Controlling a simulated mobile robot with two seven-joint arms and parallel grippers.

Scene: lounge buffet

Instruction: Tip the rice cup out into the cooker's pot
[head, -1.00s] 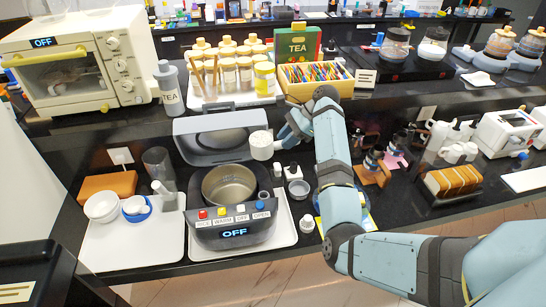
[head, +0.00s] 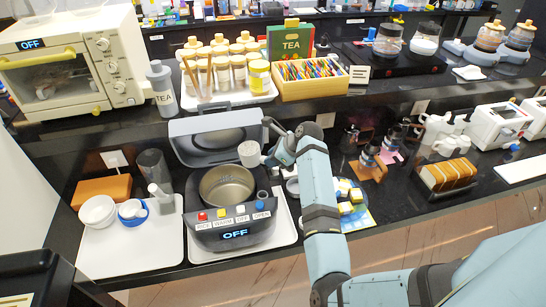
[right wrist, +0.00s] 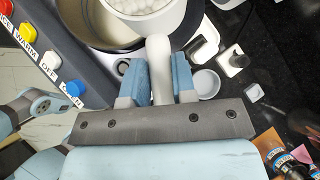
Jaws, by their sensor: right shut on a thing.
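The rice cup (head: 249,154) is white, with a handle. My right gripper (head: 270,157) is shut on that handle, which shows between the blue fingers (right wrist: 160,78) in the right wrist view. White grains show inside the cup (right wrist: 172,14) there. The cooker (head: 235,226) has its lid (head: 195,150) open, and its display reads OFF. Its round metal pot (head: 226,188) shows no rice that I can make out. The cup is above the pot's back right side in the head view and overlaps the pot's rim in the wrist view. My left gripper is out of view.
A white tray (head: 115,252) with bowls and a dark cylinder (head: 154,168) stand left of the cooker. The raised shelf behind holds jars and a box of tea bags (head: 309,85).

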